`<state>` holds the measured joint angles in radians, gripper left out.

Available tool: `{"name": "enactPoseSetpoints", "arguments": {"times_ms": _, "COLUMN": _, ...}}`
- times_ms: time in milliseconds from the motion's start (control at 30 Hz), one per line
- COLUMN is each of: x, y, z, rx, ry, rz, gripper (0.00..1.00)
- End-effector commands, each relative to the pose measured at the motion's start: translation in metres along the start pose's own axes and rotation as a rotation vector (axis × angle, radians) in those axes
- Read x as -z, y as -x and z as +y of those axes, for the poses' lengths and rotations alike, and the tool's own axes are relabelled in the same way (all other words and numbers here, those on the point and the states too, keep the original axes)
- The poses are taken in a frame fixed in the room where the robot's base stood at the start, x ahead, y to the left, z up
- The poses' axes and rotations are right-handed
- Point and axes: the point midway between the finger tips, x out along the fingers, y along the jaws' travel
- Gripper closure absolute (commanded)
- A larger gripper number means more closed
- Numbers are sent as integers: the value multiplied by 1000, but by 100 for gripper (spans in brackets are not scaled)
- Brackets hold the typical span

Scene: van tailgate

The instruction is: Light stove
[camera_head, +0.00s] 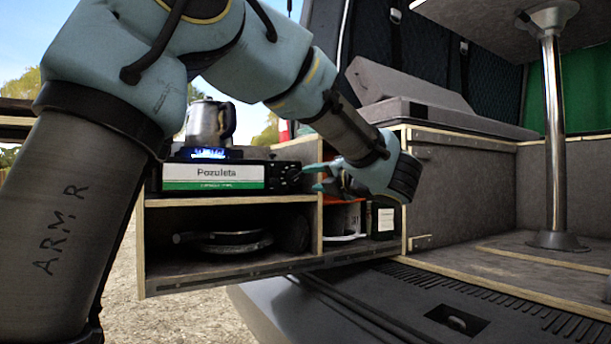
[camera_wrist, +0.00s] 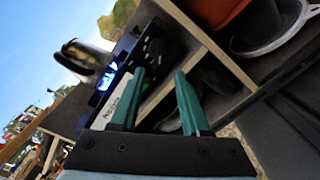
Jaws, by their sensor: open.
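The stove (camera_head: 225,173) is a low black unit with a white and green label, on top of the wooden cabinet. Its control side (camera_head: 286,176) is at the right end of the front. A metal pot (camera_head: 206,124) stands on it, and a blue glow (camera_head: 208,153) shows beneath the pot. The pot (camera_wrist: 84,56) and blue glow (camera_wrist: 106,79) also show in the wrist view. My gripper (camera_head: 314,178) is just right of the stove's control side, its teal fingers pointing left. In the wrist view my gripper (camera_wrist: 160,88) is open, with nothing held between the fingers.
The wooden cabinet (camera_head: 229,200) has open shelves below the stove. A dark pan (camera_head: 228,241) lies in the left one. An orange item (camera_head: 343,217) stands in the right one, below my gripper. A table post (camera_head: 554,140) stands far right.

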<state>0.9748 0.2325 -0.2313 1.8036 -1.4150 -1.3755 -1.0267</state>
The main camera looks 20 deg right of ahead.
Motion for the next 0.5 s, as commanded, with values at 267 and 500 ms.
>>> {"name": "enactPoseSetpoints", "arguments": {"times_ms": 267, "x": 0, "y": 34, "z": 0, "rx": 1, "ry": -1, "rz": 0, "gripper": 54}}
{"name": "enactPoseSetpoints", "arguments": {"times_ms": 500, "x": 1, "y": 37, "z": -1, "rx": 0, "ry": -1, "rz": 1, "gripper": 54}}
